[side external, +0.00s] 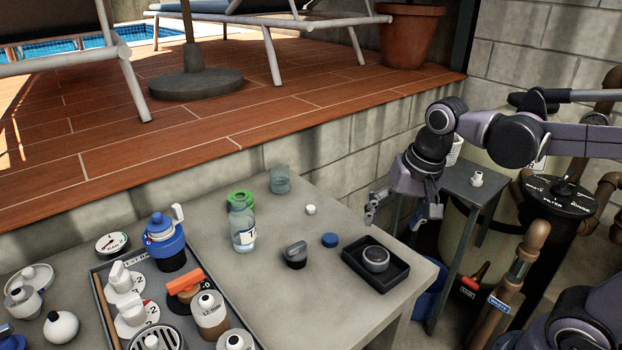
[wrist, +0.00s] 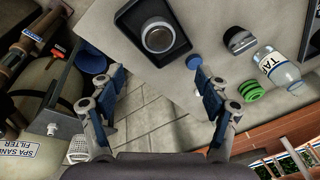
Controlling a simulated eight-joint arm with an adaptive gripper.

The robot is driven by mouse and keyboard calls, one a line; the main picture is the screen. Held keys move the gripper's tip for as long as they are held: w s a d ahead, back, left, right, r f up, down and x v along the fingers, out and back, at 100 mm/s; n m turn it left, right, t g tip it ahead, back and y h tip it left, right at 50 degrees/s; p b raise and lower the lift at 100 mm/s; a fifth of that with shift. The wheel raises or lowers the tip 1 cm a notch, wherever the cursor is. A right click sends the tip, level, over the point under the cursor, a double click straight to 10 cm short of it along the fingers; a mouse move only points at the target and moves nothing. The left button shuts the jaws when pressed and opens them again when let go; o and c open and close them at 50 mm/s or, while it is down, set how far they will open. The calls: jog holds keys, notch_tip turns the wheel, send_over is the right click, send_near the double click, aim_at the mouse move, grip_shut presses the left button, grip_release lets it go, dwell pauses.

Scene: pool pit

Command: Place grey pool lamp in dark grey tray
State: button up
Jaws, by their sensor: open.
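In the wrist view the lamp (wrist: 158,37) lies face up within the rim of the tray (wrist: 124,16), nearer the rim's lower side there. My gripper (side external: 400,212) is open and empty, beyond the tray and above the table's far right edge. In the wrist view its spread fingers (wrist: 158,80) show bare floor between them, with the tray ahead and apart from them.
A blue cap (side external: 330,240), a dark grey knob (side external: 295,255), a white cap (side external: 310,209), a bottle (side external: 243,235) and a green ring (side external: 240,195) stand left of the tray. A crowded organiser (side external: 225,297) fills the front left. A small side table (side external: 472,187) stands beyond the right edge.

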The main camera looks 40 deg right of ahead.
jog(key=n+t, duration=0.1)
jog(key=n, duration=0.1)
jog(key=s+f+n+t, duration=0.1)
jog(key=n, duration=0.2)
jog(key=s+f+n+t, duration=0.1)
jog(key=n+t, duration=0.1)
jog(key=shift+s+d+f+n, duration=0.15)
jog(key=shift+d+n, duration=0.1)
jog(key=shift+n, duration=0.15)
